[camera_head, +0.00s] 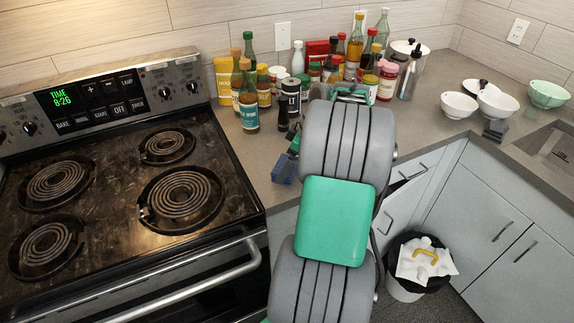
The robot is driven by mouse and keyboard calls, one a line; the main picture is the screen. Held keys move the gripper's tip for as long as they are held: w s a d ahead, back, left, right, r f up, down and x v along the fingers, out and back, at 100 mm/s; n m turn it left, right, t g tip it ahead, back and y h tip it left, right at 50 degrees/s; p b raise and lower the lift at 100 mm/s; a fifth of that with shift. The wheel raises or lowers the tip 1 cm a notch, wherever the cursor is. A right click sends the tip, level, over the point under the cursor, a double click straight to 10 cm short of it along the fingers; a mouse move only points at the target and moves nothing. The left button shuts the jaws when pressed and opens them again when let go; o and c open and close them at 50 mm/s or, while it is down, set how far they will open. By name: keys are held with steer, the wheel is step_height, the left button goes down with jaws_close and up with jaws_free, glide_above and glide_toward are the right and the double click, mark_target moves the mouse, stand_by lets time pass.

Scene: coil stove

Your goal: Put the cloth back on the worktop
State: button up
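My arm rises through the middle of the view and hides much of the worktop (255,180) behind it. At its left edge, dark and green parts, likely of my gripper (292,148), show only partly; I cannot tell whether the fingers are open or shut. A small dark blue piece (284,169) shows just below them, by the worktop's front edge; I cannot tell whether it is cloth or touched by the gripper. A crumpled white, cloth-like piece (412,266) lies on top of the bin on the floor. A small grey-blue item (495,130) sits near the worktop's right front edge.
A coil stove (180,199) stands at left. Several bottles (248,105) and jars crowd the back of the worktop. White bowls (459,105), a green bowl (548,94) and a sink (552,147) are at right. The bin (404,290) stands below, by the cabinets.

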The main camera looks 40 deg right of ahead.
steer(key=p+v, duration=0.1)
steer(key=v, duration=0.9)
steer(key=w+a+r+m, duration=0.1)
steer(key=w+a, duration=0.1)
steer(key=a, duration=0.9)
steer(key=w+a+m, duration=0.1)
steer(key=w+a, duration=0.1)
steer(key=a, duration=0.9)
steer(key=s+a+f+m+h, duration=0.2)
steer(key=s+a+f+m, duration=0.1)
steer(key=s+a, duration=0.7)
steer(key=shift+s+a+f+m, duration=0.25)
steer(key=shift+a+f+m, duration=0.05)
steer(key=shift+a+f, duration=0.55)
